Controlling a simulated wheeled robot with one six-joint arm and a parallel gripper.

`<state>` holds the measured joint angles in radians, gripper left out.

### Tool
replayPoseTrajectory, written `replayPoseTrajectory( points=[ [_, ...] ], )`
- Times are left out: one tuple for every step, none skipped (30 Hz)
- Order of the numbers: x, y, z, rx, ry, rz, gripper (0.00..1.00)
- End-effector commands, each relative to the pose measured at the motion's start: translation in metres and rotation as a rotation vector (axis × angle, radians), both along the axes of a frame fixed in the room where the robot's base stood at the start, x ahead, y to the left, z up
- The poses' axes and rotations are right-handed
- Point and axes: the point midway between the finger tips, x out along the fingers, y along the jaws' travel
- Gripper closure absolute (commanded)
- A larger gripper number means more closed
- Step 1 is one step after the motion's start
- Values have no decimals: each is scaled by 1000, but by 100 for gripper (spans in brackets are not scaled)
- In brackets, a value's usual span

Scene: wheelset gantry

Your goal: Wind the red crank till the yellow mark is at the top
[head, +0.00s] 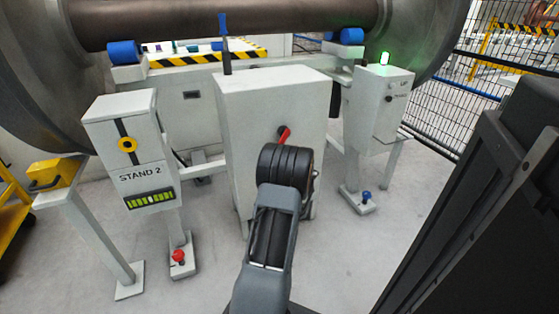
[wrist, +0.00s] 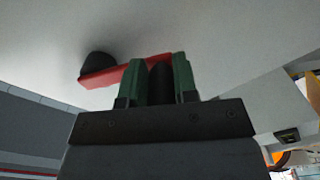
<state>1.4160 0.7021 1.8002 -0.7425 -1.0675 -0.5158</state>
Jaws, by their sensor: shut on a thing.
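The red crank (head: 284,134) is on the front of the grey central cabinet (head: 262,95). In the head view its tip shows above my dark wrist, which hides the rest and my fingers. In the wrist view the red crank arm (wrist: 112,76) runs from a black hub (wrist: 97,65) at left to a black handle (wrist: 160,84). My gripper (wrist: 160,76) has its green fingers on both sides of this handle, shut on it. I cannot tell which yellow spot is the mark.
The axle (head: 220,20) with its large wheels lies above the cabinet, near blue rollers (head: 123,53). The left stand (head: 140,180) reads STAND 2. The right box (head: 380,100) has a lit green lamp (head: 385,58). Fencing (head: 455,95) stands at right. Some floor between the stands is clear.

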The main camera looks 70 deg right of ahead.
Motion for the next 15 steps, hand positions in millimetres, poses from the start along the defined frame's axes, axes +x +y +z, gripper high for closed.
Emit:
replayPoseTrajectory(
  points=[
    [-2, -3, 8, -15, -8, -6, 100],
    [-2, -3, 8, -15, -8, -6, 100],
    [-2, -3, 8, -15, -8, -6, 100],
    [-2, -3, 8, -16, -9, -7, 100],
    [-2, -3, 8, -16, -9, -7, 100],
    [-2, -3, 8, -16, -10, -6, 100],
    [-2, -3, 8, -16, -10, -6, 100],
    [-2, -3, 8, -16, -10, -6, 100],
    [-2, -3, 8, -16, -10, -6, 71],
    [-1, -3, 8, -16, -10, -6, 68],
    [-1, -3, 8, -15, -9, -5, 65],
    [-1, -3, 8, -14, -9, -5, 61],
    [-1, -3, 8, -14, -8, -4, 58],
    [0, -3, 7, -13, -8, -4, 56],
    [0, -2, 7, -12, -8, -2, 52]
  ],
)
